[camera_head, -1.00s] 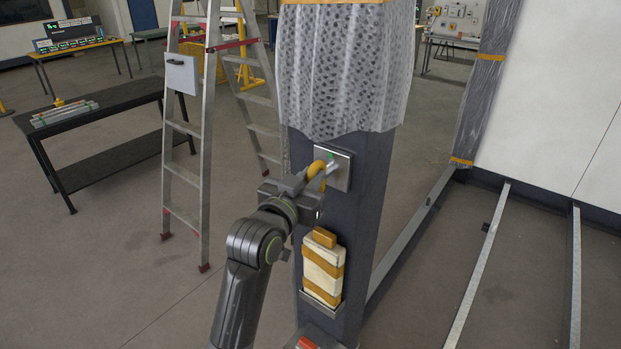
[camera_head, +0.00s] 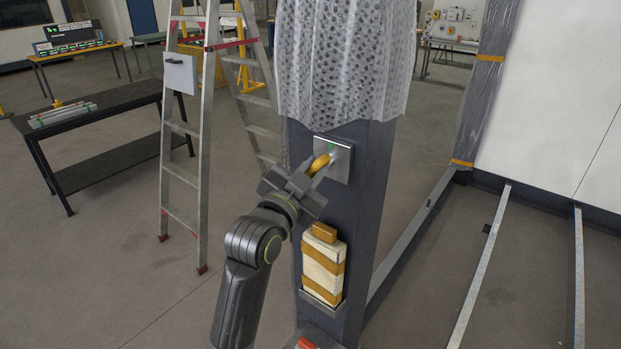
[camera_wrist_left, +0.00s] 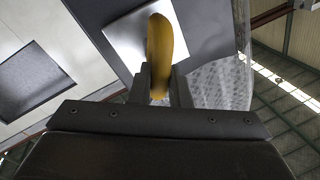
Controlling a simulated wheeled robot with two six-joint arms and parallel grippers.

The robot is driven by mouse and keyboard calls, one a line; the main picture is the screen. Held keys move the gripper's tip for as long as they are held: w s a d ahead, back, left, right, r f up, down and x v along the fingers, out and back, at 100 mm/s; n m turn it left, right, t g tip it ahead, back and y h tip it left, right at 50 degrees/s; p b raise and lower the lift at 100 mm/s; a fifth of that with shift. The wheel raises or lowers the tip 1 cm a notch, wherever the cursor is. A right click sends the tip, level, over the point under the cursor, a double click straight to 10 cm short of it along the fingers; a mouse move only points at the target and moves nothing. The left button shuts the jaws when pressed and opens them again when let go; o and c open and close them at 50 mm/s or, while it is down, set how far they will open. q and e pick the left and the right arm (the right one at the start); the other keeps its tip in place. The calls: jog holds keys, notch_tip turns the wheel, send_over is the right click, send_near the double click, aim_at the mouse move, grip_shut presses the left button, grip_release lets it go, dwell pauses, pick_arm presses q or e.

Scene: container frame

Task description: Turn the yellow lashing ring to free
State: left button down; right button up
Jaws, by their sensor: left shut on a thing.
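The yellow lashing ring (camera_head: 319,165) sits on a bare metal plate (camera_head: 341,163) on the dark post (camera_head: 366,200). A small green mark shows on the plate near the ring's top. My left gripper (camera_head: 310,178) is at the ring, coming from the lower left. In the left wrist view the yellow ring (camera_wrist_left: 160,50) stands up between the two fingers of my left gripper (camera_wrist_left: 160,85), which are shut on it. The gripper hides the ring's lower part. My right gripper is not in view.
Perforated wrap (camera_head: 345,70) hangs over the post just above the plate. A taped cream block (camera_head: 323,268) sits on a small ledge below. A stepladder (camera_head: 190,140) and a black bench (camera_head: 105,105) stand to the left.

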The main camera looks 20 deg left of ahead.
pick_arm(q)
jog(key=shift+f+m+h+b, duration=0.3)
jog(key=shift+m+b, duration=0.4)
jog(key=shift+m, duration=0.4)
jog(key=m+b, duration=0.2)
jog(key=m+h+b, duration=0.1)
jog(key=m+b, duration=0.1)
jog(key=m, duration=0.1)
jog(key=m+b, duration=0.2)
jog(key=shift+s+d+f+t+h, duration=0.1)
jog(key=shift+d+f+t+h, duration=0.1)
jog(key=shift+d+t+h, duration=0.15)
jog(key=m+h+b, duration=0.1)
jog(key=m+b, duration=0.2)
jog(key=m, duration=0.1)
jog(key=shift+m+b, duration=0.3)
jog(key=shift+r+m+h, duration=0.1)
jog(key=shift+m+h, duration=0.15)
jog(key=shift+m, duration=0.05)
jog(key=shift+r, duration=0.1)
